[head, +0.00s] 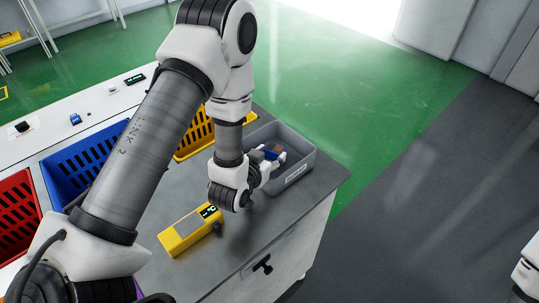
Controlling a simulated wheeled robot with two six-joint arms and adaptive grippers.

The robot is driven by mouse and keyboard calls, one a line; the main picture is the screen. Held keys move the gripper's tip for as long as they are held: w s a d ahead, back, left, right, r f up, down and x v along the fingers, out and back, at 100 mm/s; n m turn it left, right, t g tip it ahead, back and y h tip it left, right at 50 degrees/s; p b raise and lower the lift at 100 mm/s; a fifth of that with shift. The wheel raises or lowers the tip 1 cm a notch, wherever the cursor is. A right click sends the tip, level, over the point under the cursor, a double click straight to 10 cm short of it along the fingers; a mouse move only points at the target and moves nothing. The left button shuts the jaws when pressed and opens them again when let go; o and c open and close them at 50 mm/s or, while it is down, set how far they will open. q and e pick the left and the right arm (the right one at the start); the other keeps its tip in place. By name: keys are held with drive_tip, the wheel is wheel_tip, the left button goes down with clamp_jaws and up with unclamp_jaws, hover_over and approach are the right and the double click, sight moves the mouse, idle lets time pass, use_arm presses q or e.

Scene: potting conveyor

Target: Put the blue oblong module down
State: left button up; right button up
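My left gripper (272,164) reaches over the grey bin (303,165) near the far right corner of the table. A small blue module (271,154) with a brownish part shows at its fingertips, and the fingers appear closed on it. The module is inside the outline of the bin; I cannot tell whether it touches the bin's floor. The gripper and wrist hide part of the bin's interior. My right gripper is not in view; only a piece of my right arm shows at the right edge.
A yellow device with a display (188,232) lies on the grey tabletop (262,225) near the bin. Blue (75,165), red (18,212) and yellow (193,137) crates stand along the white conveyor (103,103), which carries several small parts. Green floor lies beyond.

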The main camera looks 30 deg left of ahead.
sight(272, 153)
use_arm(q)
drive_tip(key=o, duration=0.3)
drive_tip(key=shift+s+f, duration=0.15)
drive_tip(key=shift+f, duration=0.1)
drive_tip(key=shift+r, duration=0.15)
drive_tip(key=shift+r+p, duration=0.45)
drive_tip(key=shift+p, duration=0.15)
drive_tip(key=b+v, duration=0.1)
drive_tip(key=v, duration=0.1)
drive_tip(key=shift+s, duration=0.35)
drive_tip(key=p+v, duration=0.9)
drive_tip(key=p, duration=0.1)
drive_tip(key=shift+r+p, duration=0.3)
drive_tip(key=shift+p, duration=0.1)
drive_tip(key=shift+w, duration=0.1)
